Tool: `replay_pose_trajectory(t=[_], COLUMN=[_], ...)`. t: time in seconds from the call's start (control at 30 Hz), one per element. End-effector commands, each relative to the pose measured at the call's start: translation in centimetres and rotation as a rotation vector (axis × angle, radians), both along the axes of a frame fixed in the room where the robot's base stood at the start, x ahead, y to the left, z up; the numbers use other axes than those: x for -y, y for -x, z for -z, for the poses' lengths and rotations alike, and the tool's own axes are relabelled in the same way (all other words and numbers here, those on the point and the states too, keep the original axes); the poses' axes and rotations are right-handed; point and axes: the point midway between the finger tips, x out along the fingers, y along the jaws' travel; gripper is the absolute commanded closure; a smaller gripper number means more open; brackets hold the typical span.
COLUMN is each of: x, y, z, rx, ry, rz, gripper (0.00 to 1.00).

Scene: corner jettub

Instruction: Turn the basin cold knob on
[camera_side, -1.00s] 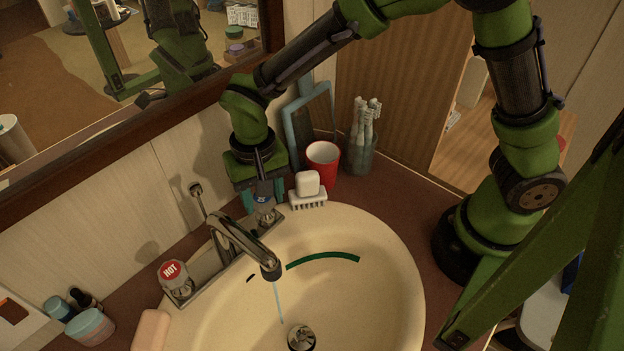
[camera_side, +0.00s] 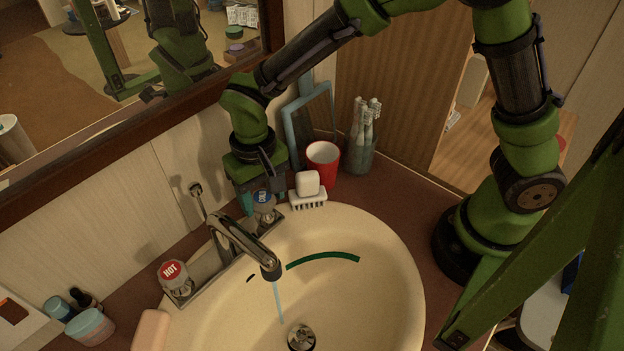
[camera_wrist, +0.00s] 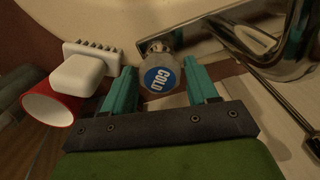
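The cold knob (camera_side: 264,205) is a clear knob with a blue cap, at the right end of the faucet base. In the wrist view its cap reading COLD (camera_wrist: 160,78) sits between my two teal fingers, with its text tilted. A thin stream of water (camera_side: 279,303) runs from the spout (camera_side: 270,268) into the basin (camera_side: 375,290).
The hot knob (camera_side: 174,273) with a red cap is at the faucet's left end. The mirror and wall are behind.

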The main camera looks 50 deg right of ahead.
Motion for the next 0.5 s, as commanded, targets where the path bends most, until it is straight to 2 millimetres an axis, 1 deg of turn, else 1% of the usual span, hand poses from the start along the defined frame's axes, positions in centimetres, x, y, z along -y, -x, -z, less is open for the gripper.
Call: replay_pose_trajectory(t=[0.03, 0.07, 0.1, 0.37, 0.47, 0.5], x=[0.0, 0.0, 0.0, 0.0, 0.0, 0.0], y=[0.0, 0.0, 0.0, 0.0, -0.1, -0.1], z=[0.0, 0.0, 0.0, 0.0, -0.6, -1.0], rx=[0.0, 0.0, 0.0, 0.001, 0.002, 0.003], ry=[0.0, 0.0, 0.0, 0.001, -0.001, -0.001], rz=[0.0, 0.0, 0.0, 0.0, 0.0, -0.001], gripper=[0.33, 0.29, 0.26, 0.26, 0.26, 0.26])
